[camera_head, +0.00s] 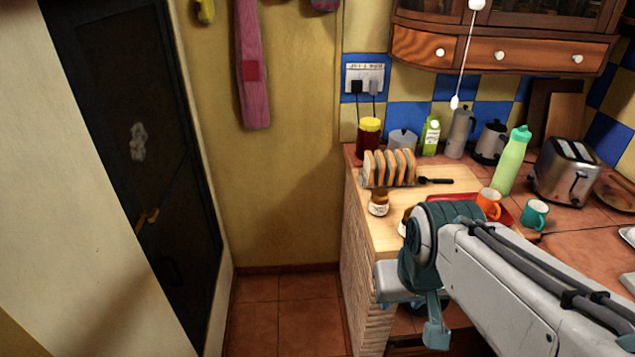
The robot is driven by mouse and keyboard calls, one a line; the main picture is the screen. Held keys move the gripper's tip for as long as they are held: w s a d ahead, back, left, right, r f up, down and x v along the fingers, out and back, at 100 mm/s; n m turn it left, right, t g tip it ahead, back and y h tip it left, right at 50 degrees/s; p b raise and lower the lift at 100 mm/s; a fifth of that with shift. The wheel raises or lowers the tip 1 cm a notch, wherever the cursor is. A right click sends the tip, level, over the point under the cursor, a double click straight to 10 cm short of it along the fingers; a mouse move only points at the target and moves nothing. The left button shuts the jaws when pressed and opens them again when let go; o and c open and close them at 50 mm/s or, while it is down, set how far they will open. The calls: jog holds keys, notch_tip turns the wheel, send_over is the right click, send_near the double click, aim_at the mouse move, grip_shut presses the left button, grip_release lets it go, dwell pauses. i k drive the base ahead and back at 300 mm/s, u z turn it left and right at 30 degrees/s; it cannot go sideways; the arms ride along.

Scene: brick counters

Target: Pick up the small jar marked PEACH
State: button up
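A small jar (378,204) with a brownish top and a pale label stands on the light wooden board (386,236), near its front left edge. The label is too small to read. A second small jar-like thing (405,218) shows just to its right, mostly hidden behind my arm. My gripper (412,305) hangs in front of the counter, lower than the board and nearer the camera than the jars. It is apart from the visible jar. The view does not show clearly how far apart its fingers are, and I see nothing held in it.
A toast rack with bread (389,167) stands behind the jar, with a dark-handled utensil (436,181) beside it. An orange mug (489,204), a teal mug (534,214), a green bottle (511,161) and a toaster (568,171) stand to the right. Floor is clear left of the counter.

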aim_at(378, 204)
jog(key=u, duration=0.3)
jog(key=i, duration=1.05)
jog(key=z, duration=0.3)
